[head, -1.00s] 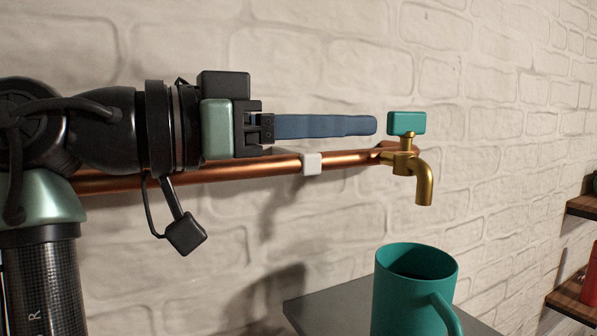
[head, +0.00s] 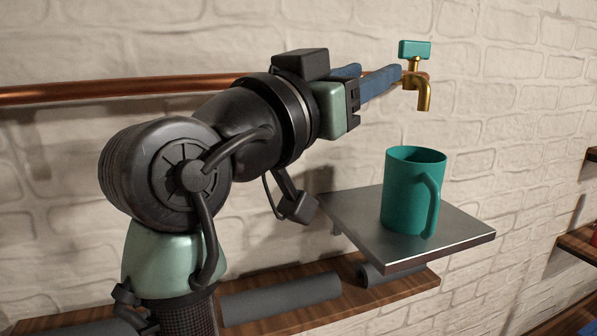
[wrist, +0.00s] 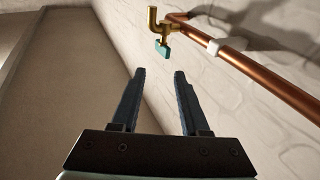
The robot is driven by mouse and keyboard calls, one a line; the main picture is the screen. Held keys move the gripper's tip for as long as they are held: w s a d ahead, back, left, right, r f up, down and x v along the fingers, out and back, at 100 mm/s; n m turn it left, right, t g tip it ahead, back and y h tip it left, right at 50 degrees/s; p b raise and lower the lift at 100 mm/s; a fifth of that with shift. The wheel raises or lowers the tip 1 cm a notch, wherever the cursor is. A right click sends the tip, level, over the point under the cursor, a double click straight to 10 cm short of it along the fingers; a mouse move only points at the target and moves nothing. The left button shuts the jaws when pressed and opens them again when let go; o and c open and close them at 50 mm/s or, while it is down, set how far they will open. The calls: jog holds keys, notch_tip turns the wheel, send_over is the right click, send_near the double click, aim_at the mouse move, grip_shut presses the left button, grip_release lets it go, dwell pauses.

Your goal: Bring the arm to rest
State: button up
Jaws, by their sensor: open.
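My gripper (head: 372,80) is raised in front of the white brick wall, its blue fingers pointing right toward the brass tap. In the wrist view my gripper (wrist: 156,75) has its two fingers apart with nothing between them. The brass tap (head: 423,92) has a teal handle (head: 414,49) and sits at the end of a copper pipe (head: 130,90). The tap (wrist: 154,22) and its teal handle (wrist: 162,48) also show beyond the fingertips in the wrist view, apart from them.
A teal mug (head: 405,190) stands upright on a grey metal shelf (head: 350,205) below the tap. A wooden shelf (head: 285,310) with grey rolls (head: 280,297) is lower down. More wooden shelves (head: 578,243) are at the right edge. The copper pipe (wrist: 265,80) runs close beside the gripper.

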jog(key=s+a+r+n+t+y+b, duration=0.1)
jog(key=s+a+n+t+y, duration=0.2)
jog(key=s+t+y, duration=0.3)
jog(key=s+a+r+n+t+y+b, duration=0.1)
jog(key=s+a+n+t+y, duration=0.2)
jog(key=s+n+t+y, duration=0.2)
jog(key=s+t+y, duration=0.1)
jog(key=s+y, duration=0.1)
jog(key=s, duration=0.1)
jog(key=shift+s+a, duration=0.4)
